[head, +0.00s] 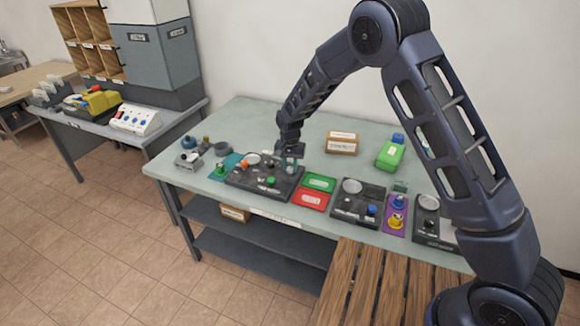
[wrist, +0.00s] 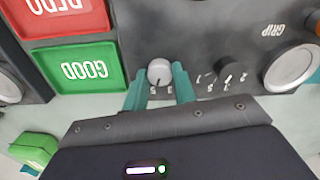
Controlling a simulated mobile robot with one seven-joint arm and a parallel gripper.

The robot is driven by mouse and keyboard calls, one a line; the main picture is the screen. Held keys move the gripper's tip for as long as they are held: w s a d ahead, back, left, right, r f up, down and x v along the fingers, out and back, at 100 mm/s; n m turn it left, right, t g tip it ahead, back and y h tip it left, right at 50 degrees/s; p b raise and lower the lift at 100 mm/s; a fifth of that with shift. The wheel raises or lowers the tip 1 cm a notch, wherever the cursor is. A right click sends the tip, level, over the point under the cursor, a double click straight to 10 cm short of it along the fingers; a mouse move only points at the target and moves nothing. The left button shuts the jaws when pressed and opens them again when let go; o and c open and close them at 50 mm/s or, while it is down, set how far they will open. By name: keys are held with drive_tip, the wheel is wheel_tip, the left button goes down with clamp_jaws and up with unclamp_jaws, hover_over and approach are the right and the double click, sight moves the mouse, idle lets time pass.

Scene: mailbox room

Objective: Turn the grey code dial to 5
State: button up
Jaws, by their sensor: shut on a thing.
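The grey code dial (wrist: 159,72) is a small light-grey round knob on a dark panel (wrist: 200,40). In the wrist view my gripper (wrist: 160,87) has one teal finger on each side of it and is shut on it. Small white digits show upside down between the fingers just below the dial; the fingers hide part of the scale, and I cannot surely read the setting. In the head view my gripper (head: 291,163) is lowered at the right back part of the panel (head: 243,180), and the dial is small there.
A black knob (wrist: 230,67) with its own scale sits right of the dial in the wrist view, near a large grey disc (wrist: 289,66) marked GRIP. Green GOOD (wrist: 79,68) and red REDO (wrist: 65,17) trays lie to the left. The green table (head: 240,112) is clear behind the panel.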

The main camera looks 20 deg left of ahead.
sight(290, 168)
idle(0.3)
drive_tip(key=o, duration=1)
drive_tip(key=shift+r, duration=0.1)
wheel_tip(290, 168, up, 11)
